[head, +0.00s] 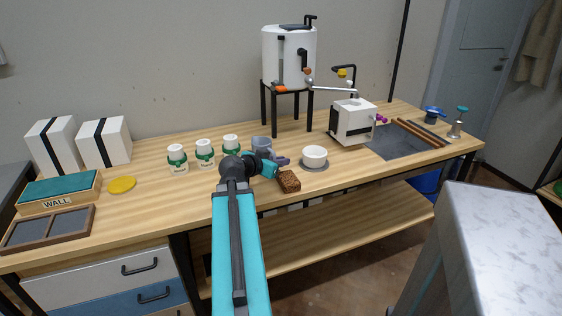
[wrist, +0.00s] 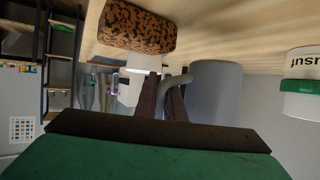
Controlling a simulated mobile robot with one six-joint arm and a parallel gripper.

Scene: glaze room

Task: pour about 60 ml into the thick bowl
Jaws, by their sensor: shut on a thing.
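The thick bowl (head: 314,154) is a white bowl standing upright on a round grey disc (head: 313,166) near the middle of the bench. A grey-blue jug (head: 262,144) stands out just left of it, partly hidden behind my arm. My gripper (head: 278,161) is at the jug's right side. In the wrist view my gripper (wrist: 163,98) is shut on the handle of the jug (wrist: 215,88). The jug looks about upright; I cannot tell whether it touches the bench. Its contents are hidden. A white shape beyond the fingers in the wrist view looks like the bowl (wrist: 142,63).
A brown speckled block (head: 289,181) lies in front of the bowl. Several white jars with green bands (head: 205,152) stand left of the jug. A white tank (head: 288,55) stands behind.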

